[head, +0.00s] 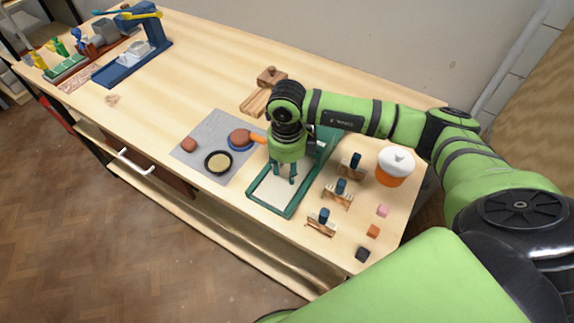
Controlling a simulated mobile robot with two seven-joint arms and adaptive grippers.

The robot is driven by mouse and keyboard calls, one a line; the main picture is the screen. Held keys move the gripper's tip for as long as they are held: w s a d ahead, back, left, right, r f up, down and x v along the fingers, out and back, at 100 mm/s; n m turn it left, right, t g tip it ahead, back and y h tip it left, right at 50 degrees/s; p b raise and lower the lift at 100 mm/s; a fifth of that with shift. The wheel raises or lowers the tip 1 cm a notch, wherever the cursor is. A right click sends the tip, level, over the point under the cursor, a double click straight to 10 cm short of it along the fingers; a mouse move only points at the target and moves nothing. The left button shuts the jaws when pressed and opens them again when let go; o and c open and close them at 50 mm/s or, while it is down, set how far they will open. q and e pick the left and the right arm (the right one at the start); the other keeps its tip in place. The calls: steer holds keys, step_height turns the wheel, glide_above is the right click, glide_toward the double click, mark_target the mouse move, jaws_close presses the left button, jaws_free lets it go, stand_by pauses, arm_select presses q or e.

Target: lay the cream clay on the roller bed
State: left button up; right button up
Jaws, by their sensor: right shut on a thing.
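The roller bed (262,203) is a teal-green frame around a pale cream surface, lying on the bench in the head view. My right gripper (282,178) points down over the far part of this bed. Its teal fingers are shut on a pale thing between them, which looks like the cream clay. The clay's outline blends with the pale bed behind it, and I cannot tell whether it touches the bed. The gripper and forearm hide the far end of the bed. My left gripper is out of view.
A grey mat (205,128) left of the bed holds a reddish lump (189,145), a black-rimmed cream disc (219,162) and a blue dish. Wooden stamps (321,222), small blocks and an orange pot (392,172) stand right. The bench's left middle is mostly clear.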

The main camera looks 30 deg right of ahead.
mark_target(287, 173)
steer(key=shift+f, duration=0.15)
steer(key=o, duration=1.2)
steer(key=shift+r, duration=0.45)
steer(key=shift+r+b, duration=2)
steer(key=shift+r, duration=3.8)
